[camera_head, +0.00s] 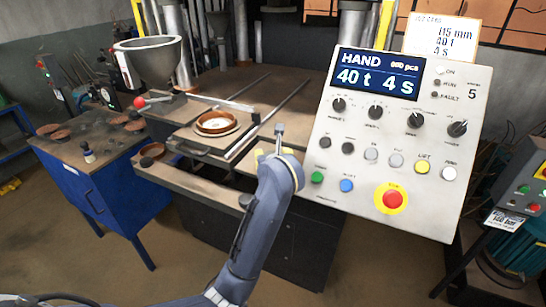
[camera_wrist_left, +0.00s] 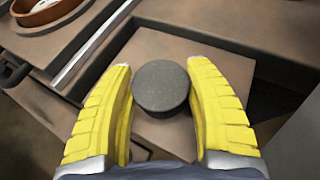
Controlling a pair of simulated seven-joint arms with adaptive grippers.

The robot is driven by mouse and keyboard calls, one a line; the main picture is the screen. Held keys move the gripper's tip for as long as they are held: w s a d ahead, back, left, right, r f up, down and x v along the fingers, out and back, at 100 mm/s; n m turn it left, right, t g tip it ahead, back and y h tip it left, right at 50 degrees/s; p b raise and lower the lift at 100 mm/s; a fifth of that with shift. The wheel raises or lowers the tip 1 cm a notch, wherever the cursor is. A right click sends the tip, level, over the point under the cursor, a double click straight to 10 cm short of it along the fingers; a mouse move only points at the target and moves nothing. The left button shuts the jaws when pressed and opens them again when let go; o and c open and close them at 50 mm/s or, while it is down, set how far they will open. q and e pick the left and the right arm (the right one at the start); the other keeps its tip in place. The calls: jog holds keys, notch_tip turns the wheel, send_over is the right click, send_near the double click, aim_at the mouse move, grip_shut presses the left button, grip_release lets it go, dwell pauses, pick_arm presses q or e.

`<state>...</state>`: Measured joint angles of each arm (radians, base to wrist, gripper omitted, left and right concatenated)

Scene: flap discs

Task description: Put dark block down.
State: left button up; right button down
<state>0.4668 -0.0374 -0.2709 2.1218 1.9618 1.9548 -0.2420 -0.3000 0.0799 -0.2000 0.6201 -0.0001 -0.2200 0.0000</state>
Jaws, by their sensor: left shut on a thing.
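The dark block (camera_wrist_left: 161,88), a round, dark grey piece with a flat top, sits between the two yellow fingers of my left gripper (camera_wrist_left: 161,100) in the left wrist view. The gripper is shut on it. In the head view my left gripper (camera_head: 272,153) is over the right part of the brown press table, beside the metal rails. The block is hidden there behind my wrist. Below the block in the wrist view is a flat brown surface (camera_wrist_left: 150,38). I cannot tell whether the block touches it. My right gripper is not in view.
A brown ring (camera_head: 216,122) lies on a pale round plate left of the gripper, with metal rails (camera_head: 265,120) between. A control panel (camera_head: 408,140) stands close on the right. A blue cabinet (camera_head: 110,195) with several brown discs stands on the left.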

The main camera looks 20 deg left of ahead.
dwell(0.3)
pick_arm(q)
jog(key=o, duration=1.4)
jog(key=shift+f, duration=0.15)
jog(key=shift+r, duration=0.2)
jog(key=shift+v, duration=2.75)
